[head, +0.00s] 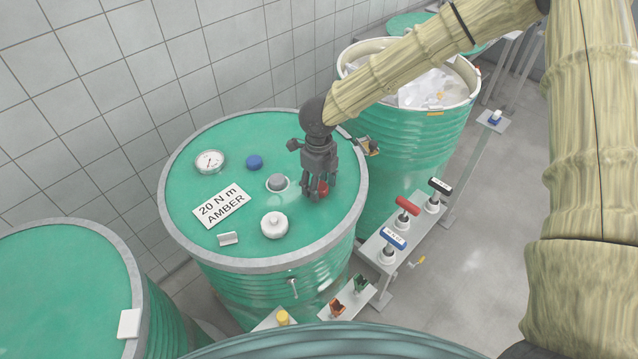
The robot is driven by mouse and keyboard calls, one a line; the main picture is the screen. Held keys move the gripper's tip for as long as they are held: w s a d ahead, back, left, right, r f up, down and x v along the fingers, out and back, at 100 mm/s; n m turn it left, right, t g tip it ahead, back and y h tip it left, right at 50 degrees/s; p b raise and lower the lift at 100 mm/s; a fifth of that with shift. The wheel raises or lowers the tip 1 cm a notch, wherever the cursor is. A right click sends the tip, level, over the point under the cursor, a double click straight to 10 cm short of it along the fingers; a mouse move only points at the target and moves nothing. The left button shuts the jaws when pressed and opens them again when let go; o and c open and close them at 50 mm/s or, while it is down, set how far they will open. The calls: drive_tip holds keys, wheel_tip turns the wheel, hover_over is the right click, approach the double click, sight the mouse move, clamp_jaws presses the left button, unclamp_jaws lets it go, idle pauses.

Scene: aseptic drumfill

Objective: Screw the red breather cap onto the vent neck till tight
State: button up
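The red breather cap (322,189) shows as a small patch of red low among the fingers of my gripper (317,193), at the right part of the green drum lid (240,175). My gripper points down with its fingers around or just in front of the cap. I cannot tell whether they press on it. The vent neck is not visible; the fingers and cap hide whatever lies beneath them. A label (222,206) on the lid reads "20 N m AMBER".
The lid also carries a gauge (209,161), a blue cap (254,162), a grey cap (277,182) and a white knob (274,224). A stand (398,250) with red, blue and black T-handled tools is at right. An open drum (412,150) stands behind.

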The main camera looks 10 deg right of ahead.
drive_tip(key=shift+o, duration=0.3)
drive_tip(key=o, duration=0.5)
drive_tip(key=shift+r, duration=0.1)
wheel_tip(320, 180, up, 12)
idle(0.4)
